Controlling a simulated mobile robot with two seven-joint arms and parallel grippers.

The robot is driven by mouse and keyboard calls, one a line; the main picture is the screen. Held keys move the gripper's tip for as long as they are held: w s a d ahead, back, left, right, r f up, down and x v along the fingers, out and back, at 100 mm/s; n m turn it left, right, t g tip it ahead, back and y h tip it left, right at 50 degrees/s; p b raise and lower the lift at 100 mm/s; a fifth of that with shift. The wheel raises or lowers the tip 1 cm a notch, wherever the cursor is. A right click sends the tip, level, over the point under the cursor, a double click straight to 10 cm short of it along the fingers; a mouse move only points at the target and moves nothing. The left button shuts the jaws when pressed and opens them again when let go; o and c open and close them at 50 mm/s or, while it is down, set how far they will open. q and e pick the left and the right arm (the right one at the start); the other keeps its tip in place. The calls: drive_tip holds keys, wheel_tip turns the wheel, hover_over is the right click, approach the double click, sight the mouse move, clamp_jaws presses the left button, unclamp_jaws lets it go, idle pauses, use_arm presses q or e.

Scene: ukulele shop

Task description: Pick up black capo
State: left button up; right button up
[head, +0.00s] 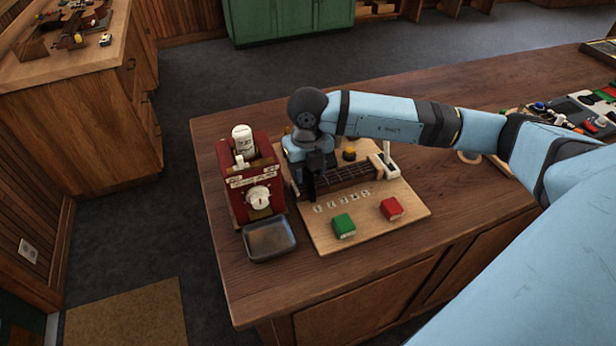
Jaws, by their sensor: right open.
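My right gripper (312,188) points down over the left end of a dark fretted neck (345,176), which lies across a light wooden board (382,226). Its dark fingers are open and seen nearly edge-on. I cannot make out the black capo for certain; the dark gripper and wrist cover the left end of the neck, and dark parts blend together there. Whether anything lies between the fingers cannot be told. My left gripper is not in view.
A red device (230,200) with a white dial and a grey metal tray (268,240) stand left of the board. A green block (344,225) and a red block (391,208) sit on its front part.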

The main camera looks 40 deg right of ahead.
drive_tip(key=shift+f, duration=0.2)
clamp_jaws()
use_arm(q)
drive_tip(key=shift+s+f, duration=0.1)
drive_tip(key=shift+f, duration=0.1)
use_arm(e)
drive_tip(key=shift+r, duration=0.15)
